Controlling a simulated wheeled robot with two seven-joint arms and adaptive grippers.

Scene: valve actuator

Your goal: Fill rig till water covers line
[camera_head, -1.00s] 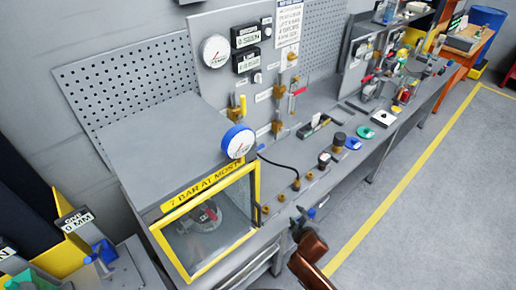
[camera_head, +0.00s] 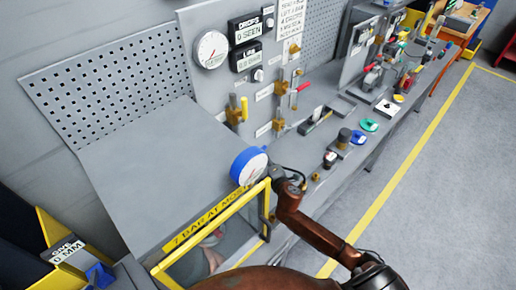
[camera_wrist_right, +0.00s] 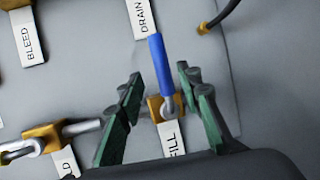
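In the right wrist view, a blue-handled lever on a brass valve (camera_wrist_right: 160,65) stands above a FILL label (camera_wrist_right: 171,139). My right gripper (camera_wrist_right: 159,76) is open. Its green fingers lie on either side of the lever, with gaps on both sides. In the head view my right arm reaches up beside the blue-rimmed gauge (camera_head: 249,167), and its fingers are not clear there. The yellow-framed test box (camera_head: 214,229) reads 7 BAR AT MOST. My arm hides much of it, and I cannot see a water level or line. My left gripper is out of view.
Near the fingers are DRAIN (camera_wrist_right: 143,18) and BLEED (camera_wrist_right: 31,40) labels and another brass valve (camera_wrist_right: 40,138). A panel with a white gauge (camera_head: 211,49) and a DROPS 0 SEEN display (camera_head: 250,27) stands behind. Small parts line the bench to the right.

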